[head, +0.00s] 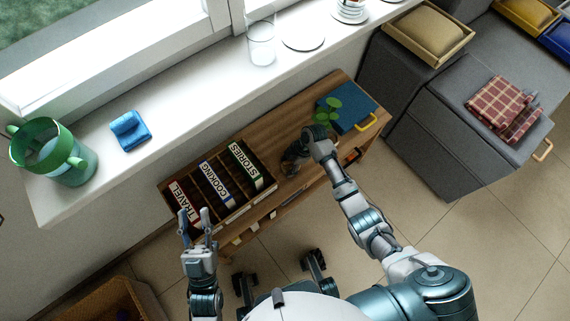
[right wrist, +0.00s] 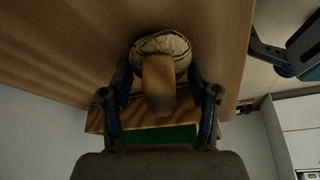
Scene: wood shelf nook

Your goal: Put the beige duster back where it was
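In the right wrist view a rounded tan-brown object (right wrist: 160,48) with a broad tongue-like part (right wrist: 159,88) rests against brown wood. It may be the beige duster; the light is dim. My right gripper (right wrist: 160,85) has a finger on each side of it, with gaps showing beside the tongue, so it looks open around it. In the head view my right gripper (head: 292,158) is over the wooden shelf top (head: 300,120), and the object is hidden or too small to tell there. My left gripper (head: 195,213) is open and empty near the shelf's left front.
A blue object (head: 130,130), green watering can (head: 60,155) and glass (head: 261,45) stand on the windowsill (head: 205,85). A beige tray (head: 455,46) tops the grey cabinet.

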